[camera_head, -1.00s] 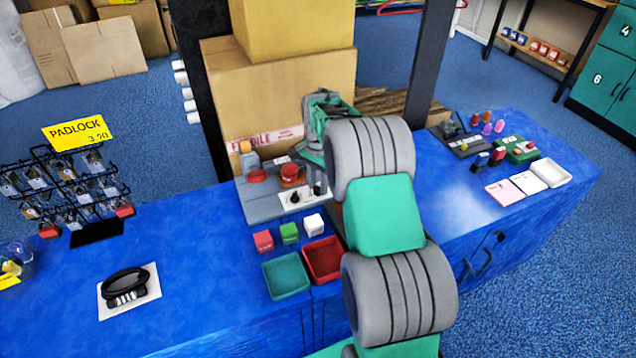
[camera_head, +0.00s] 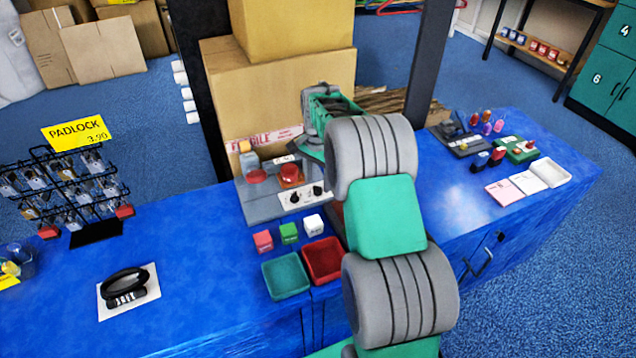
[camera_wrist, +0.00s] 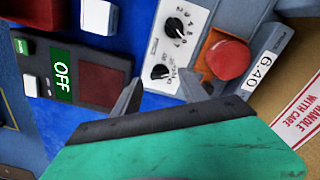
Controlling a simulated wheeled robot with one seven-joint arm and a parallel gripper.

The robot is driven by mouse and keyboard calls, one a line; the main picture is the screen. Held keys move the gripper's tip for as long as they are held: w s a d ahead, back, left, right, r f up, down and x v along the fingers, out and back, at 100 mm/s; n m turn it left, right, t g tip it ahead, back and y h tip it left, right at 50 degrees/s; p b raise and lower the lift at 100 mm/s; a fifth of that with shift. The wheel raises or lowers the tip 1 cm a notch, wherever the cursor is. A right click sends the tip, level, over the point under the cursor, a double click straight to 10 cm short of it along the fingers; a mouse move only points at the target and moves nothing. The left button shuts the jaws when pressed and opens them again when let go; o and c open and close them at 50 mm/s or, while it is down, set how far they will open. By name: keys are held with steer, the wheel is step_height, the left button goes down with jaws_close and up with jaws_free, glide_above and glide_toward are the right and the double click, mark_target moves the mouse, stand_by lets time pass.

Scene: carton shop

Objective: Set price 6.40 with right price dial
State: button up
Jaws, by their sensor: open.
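The white price panel (camera_head: 291,198) carries two black dials on a grey base. The right price dial (camera_head: 318,190) shows low in the wrist view (camera_wrist: 160,72); the left dial (camera_head: 294,197) is above it there (camera_wrist: 176,28), with printed digits beside it. My gripper (camera_wrist: 160,78) is open, its fingertips on either side of the right dial; I cannot tell whether they touch it. The right dial's pointer is too small to read. A 6.40 label (camera_wrist: 262,68) sits beside a red dome button (camera_wrist: 228,60). In the head view my arm hides the fingers.
In the head view, red, green and white cubes (camera_head: 289,232) and a green tray (camera_head: 285,276) and red tray (camera_head: 322,260) lie in front of the panel. Cartons (camera_head: 280,90) stand behind. In the wrist view, an OFF box (camera_wrist: 95,84) is at left.

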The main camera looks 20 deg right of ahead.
step_height(320, 180, up, 6)
steer(key=shift+f, duration=0.1)
